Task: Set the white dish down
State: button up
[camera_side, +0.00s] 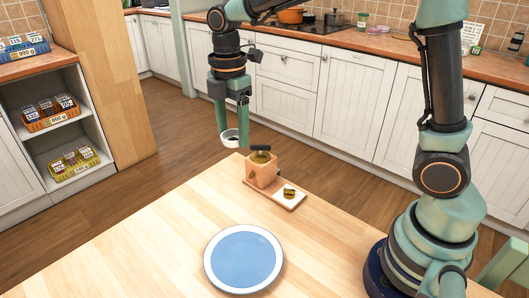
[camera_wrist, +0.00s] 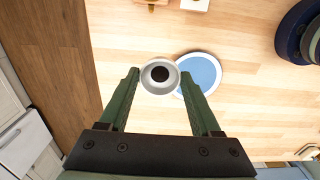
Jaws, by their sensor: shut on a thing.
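The small white dish (camera_side: 229,140) is held up in the air between the fingers of my gripper (camera_side: 231,122). In the wrist view the white dish (camera_wrist: 160,90) looks round and pale, with a dark round spot in its middle. I cannot tell whether the spot is contents or part of the dish. The fingertips are on either side of it. A blue plate (camera_side: 243,259) with a white rim lies on the wooden table (camera_side: 130,262), well below and nearer the side camera; it also shows in the wrist view (camera_wrist: 203,72), partly hidden by the dish and a finger.
A wooden block (camera_side: 262,170) with a green-brown item and a dark piece on top stands near the table's far corner. The table left of the plate is bare. Shelves (camera_side: 57,125) and counters stand beyond.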

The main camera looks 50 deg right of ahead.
jog(key=s+a, duration=1)
jog(key=s, duration=0.1)
send_over(243, 259)
notch_tip(243, 259, down, 15)
jog(key=shift+f, duration=2.35)
jog(key=shift+f, duration=0.15)
jog(key=o, duration=1.5)
